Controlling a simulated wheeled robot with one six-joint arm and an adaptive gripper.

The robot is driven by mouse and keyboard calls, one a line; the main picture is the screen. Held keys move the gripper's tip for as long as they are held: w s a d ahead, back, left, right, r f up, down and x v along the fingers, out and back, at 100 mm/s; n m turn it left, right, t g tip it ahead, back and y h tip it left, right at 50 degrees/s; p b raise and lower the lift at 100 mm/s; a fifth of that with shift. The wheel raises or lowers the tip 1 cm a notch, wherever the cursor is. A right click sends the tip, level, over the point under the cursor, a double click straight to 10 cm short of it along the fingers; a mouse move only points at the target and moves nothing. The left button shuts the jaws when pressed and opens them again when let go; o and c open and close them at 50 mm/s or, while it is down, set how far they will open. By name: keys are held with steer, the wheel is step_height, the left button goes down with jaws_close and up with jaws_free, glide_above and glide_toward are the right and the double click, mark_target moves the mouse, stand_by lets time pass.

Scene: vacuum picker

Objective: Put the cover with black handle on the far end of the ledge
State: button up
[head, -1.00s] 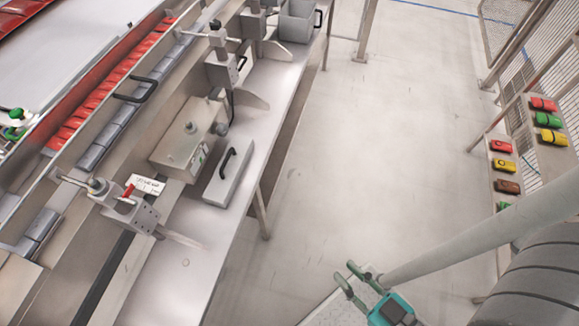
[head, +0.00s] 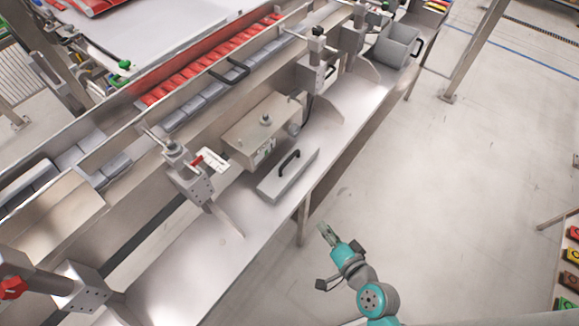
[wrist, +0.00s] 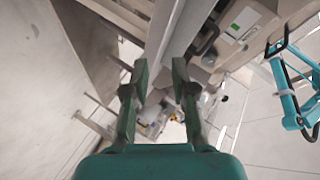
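The cover, a flat grey plate (head: 272,186) with a black handle (head: 290,161), lies on the pale metal ledge (head: 345,135) in front of a beige box. My gripper (head: 326,231) is off the front edge of the ledge, to the lower right of the cover and apart from it. In the wrist view my gripper (wrist: 160,66) has its two green fingers spread with nothing between them. A dark curved handle (wrist: 207,38) shows beyond the right finger; it looks like the cover's handle.
The beige box (head: 255,128) stands behind the cover. Clamp-like brackets rise from the ledge at left (head: 195,180) and beyond the box (head: 316,65). Ledge between box and bin has bare space.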

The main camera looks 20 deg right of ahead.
mark_target(291, 159)
steer(key=w+d+r+m+t+y, duration=0.1)
steer(key=w+r+y, duration=0.15)
steer(key=w, duration=0.45)
steer(key=w+r+m+y, duration=0.1)
steer(key=w+r+y, duration=0.15)
steer(key=w, duration=0.45)
steer(key=shift+h, duration=0.3)
steer(key=x, duration=0.7)
steer(key=r+x, duration=0.1)
steer(key=x, duration=0.2)
steer(key=shift+w+a+f, duration=0.1)
steer(key=shift+w+a, duration=0.05)
steer(key=shift+w, duration=0.15)
jaws_close()
